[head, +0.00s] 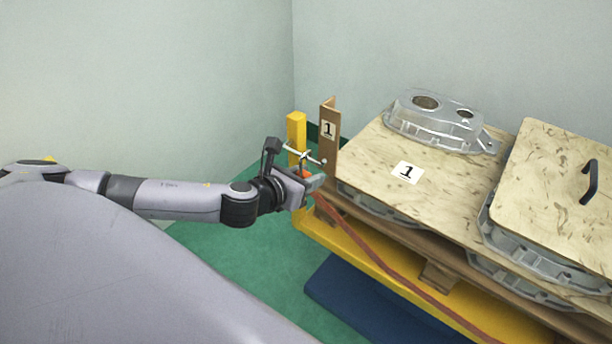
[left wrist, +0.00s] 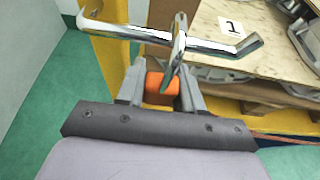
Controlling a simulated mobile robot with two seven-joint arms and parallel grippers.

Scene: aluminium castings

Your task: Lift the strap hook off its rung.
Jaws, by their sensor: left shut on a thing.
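My left gripper (head: 312,182) is shut on the orange part (left wrist: 156,86) of the strap hook, which sits between its two fingers in the left wrist view. The hook's chrome metal (left wrist: 179,37) rises from there and overlaps the rung (left wrist: 215,44). The rung is a shiny bar with bent ends, and it shows in the head view (head: 315,158) just above the gripper. The hook looks to be still around the rung. The rust-red strap (head: 375,258) runs from the gripper down to the lower right. My right gripper is in neither view.
A yellow post (head: 297,132) and a brown angle post (head: 329,140) marked 1 stand beside the rung. To the right, wooden boards (head: 385,160) carry and cover aluminium castings (head: 435,122) on a yellow frame. The green floor (head: 235,250) left of it is clear.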

